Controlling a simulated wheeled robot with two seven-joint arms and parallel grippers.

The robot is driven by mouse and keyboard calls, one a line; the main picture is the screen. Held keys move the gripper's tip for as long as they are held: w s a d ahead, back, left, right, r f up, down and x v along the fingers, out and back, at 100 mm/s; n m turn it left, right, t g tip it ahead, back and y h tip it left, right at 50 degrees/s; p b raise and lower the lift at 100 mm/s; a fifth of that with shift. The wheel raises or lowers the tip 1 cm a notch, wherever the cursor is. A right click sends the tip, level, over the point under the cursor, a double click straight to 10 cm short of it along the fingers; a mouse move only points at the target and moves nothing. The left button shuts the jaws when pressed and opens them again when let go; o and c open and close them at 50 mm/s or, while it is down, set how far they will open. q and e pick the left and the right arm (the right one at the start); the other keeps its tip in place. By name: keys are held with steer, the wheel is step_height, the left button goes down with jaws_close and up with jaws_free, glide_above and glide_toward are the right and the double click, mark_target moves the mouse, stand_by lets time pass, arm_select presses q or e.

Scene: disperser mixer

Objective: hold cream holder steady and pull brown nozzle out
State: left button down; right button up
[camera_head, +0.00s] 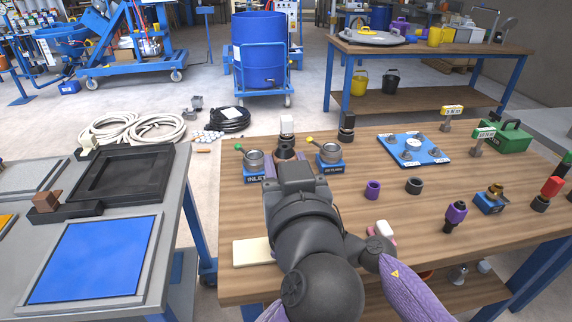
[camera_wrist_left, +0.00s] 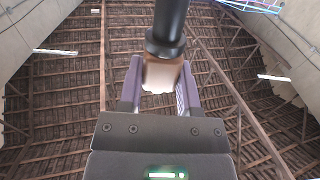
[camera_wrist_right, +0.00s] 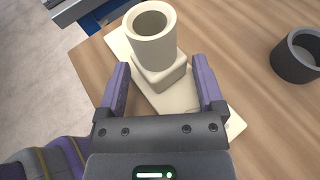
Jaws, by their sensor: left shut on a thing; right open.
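The cream holder (camera_wrist_right: 152,48) shows in the right wrist view, a round socket on a square block over a flat cream plate (camera_wrist_right: 178,98). Its opening looks empty. The plate's edge shows in the head view (camera_head: 253,252); my arm hides the socket there. My right gripper (camera_wrist_right: 161,67) is open, its fingers to either side of the holder's block; contact cannot be told. My left gripper (camera_wrist_left: 161,66) is shut on the brown nozzle (camera_wrist_left: 162,76), which has a black collar and black shaft above its brown part. The ceiling fills the background.
Loose rings, purple (camera_head: 373,190) and black (camera_head: 414,185), stand on the wooden table (camera_head: 330,210). A blue plate (camera_head: 413,150) lies farther back. A grey bench (camera_head: 165,195) is at left.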

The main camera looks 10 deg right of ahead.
arm_select(q)
steer(key=shift+w+r+p, duration=0.1)
steer(key=shift+r+p, duration=0.25)
steer(key=shift+r, duration=0.05)
arm_select(e)
steer(key=shift+r, duration=0.3)
steer(key=shift+o, duration=0.9)
steer(key=shift+r, duration=0.1)
steer(key=v, duration=1.2)
steer(key=shift+r, duration=0.1)
steer(key=shift+d, duration=0.1)
arm_select(q)
steer(key=shift+r+p, duration=0.3)
steer(key=shift+r, duration=0.05)
arm_select(e)
steer(key=v, duration=0.5)
steer(key=shift+s+d+r, duration=0.15)
steer(key=shift+s+d, duration=0.1)
steer(key=shift+d, duration=0.05)
arm_select(q)
steer(key=shift+d, duration=0.1)
